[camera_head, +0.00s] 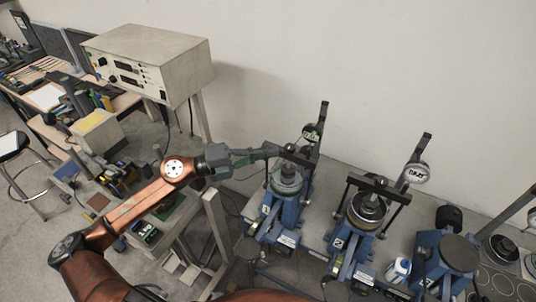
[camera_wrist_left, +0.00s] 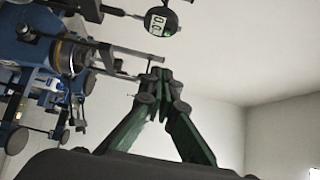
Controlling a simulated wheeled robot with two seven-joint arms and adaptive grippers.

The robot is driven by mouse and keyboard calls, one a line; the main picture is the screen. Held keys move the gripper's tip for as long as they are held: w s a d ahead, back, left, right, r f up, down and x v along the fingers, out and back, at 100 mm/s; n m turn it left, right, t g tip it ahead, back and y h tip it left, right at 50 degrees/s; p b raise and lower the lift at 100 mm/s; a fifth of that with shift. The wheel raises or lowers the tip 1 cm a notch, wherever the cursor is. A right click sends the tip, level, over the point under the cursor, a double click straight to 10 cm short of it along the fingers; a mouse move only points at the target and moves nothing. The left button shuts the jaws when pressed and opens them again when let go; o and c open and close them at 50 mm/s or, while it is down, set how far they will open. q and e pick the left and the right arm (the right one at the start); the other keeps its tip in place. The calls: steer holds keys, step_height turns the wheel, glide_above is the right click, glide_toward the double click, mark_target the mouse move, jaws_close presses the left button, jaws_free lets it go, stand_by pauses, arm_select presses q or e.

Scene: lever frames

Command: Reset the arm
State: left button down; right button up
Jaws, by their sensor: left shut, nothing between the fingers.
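My left arm reaches from the lower left in the head view, and its left gripper (camera_head: 272,150) is shut beside the left blue test device (camera_head: 268,218). In the left wrist view the green fingers of the left gripper (camera_wrist_left: 158,76) meet at their tips with nothing seen between them. The left device carries a digital dial gauge (camera_head: 312,132), which also shows in the left wrist view (camera_wrist_left: 161,21) just above the fingertips. I cannot tell whether the fingertips touch the device's frame. My right gripper is not in view.
A second blue device (camera_head: 352,238) with a dial gauge (camera_head: 416,173) stands to the right, then a third blue device (camera_head: 447,262). A white and blue bottle (camera_head: 398,270) stands between them. A beige instrument box (camera_head: 150,62) is at the back left, near a cluttered workbench (camera_head: 125,100).

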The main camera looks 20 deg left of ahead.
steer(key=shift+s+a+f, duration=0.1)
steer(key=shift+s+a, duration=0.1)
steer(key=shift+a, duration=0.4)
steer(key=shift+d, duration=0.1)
